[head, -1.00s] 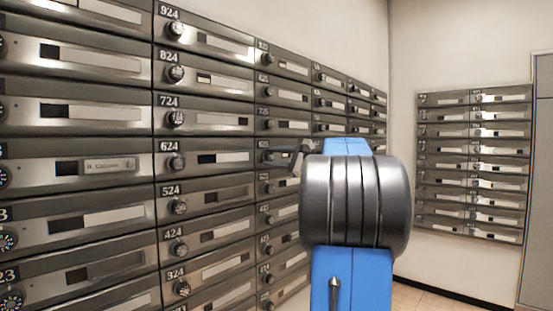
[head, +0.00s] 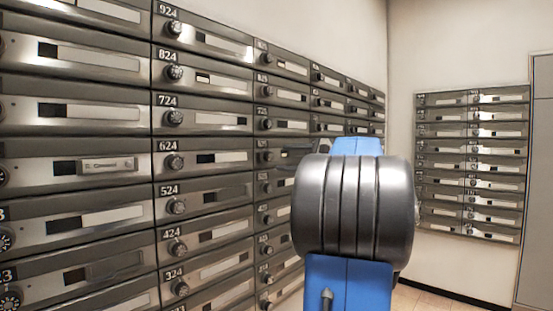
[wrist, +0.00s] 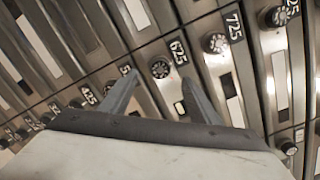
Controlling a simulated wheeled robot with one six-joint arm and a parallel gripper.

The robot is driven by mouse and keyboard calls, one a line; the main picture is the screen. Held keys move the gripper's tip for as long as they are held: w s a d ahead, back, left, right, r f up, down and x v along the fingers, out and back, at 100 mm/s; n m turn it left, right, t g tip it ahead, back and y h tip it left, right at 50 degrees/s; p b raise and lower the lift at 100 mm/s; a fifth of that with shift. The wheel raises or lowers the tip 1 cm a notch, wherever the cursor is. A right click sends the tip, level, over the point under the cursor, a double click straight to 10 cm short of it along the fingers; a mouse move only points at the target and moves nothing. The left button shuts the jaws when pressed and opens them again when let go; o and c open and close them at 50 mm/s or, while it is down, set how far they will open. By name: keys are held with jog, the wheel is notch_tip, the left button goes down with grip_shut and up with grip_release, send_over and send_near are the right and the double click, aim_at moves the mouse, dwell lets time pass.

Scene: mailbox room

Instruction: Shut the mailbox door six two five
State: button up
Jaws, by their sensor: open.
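In the head view my gripper (head: 296,153) is a dark shape beside the sixth-row door, mostly hidden behind my blue and grey arm. That door is small and partly covered there.
Door 725 (wrist: 228,88) is to the right of 625 in the wrist view. The left wall is a bank of metal mailboxes, including door 624 (head: 205,158). A second bank (head: 472,165) hangs on the far wall. Floor (head: 425,300) shows at the lower right.

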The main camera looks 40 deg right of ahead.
jog(key=s+d, duration=0.2)
jog(key=s, duration=0.8)
jog(key=shift+f, duration=0.1)
dwell(0.3)
jog(key=w+a+f+n+g+y, duration=0.1)
jog(key=w+a+f+n+g, duration=0.1)
jog(key=a+f, duration=0.45)
jog(key=w+a+f+n+g, duration=0.2)
jog(key=a+f, duration=0.1)
jog(key=a, duration=0.6)
jog(key=w+a+f+n+g+y, duration=0.1)
jog(key=w+a+f+g, duration=0.1)
jog(key=a+f, duration=0.35)
jog(key=s+a+f+n+g, duration=0.3)
jog(key=a+f, duration=0.3)
jog(key=a, duration=0.2)
jog(key=s+a+f+n+g, duration=0.25)
jog(key=s+a+f, duration=0.2)
jog(key=a, duration=0.45)
jog(key=s+a+f+n+h, duration=0.2)
jog(key=s+a+f+n, duration=0.1)
jog(key=s+f+n, duration=0.3)
jog(key=s+a+f+n+g+h, duration=0.1)
jog(key=s+a+f+n+h, duration=0.1)
jog(key=s+f+n, duration=0.4)
notch_tip(320, 180, down, 5)
jog(key=shift+s+a+r+h, duration=0.1)
jog(key=shift+s+a+h, duration=0.4)
jog(key=shift+s, duration=0.6)
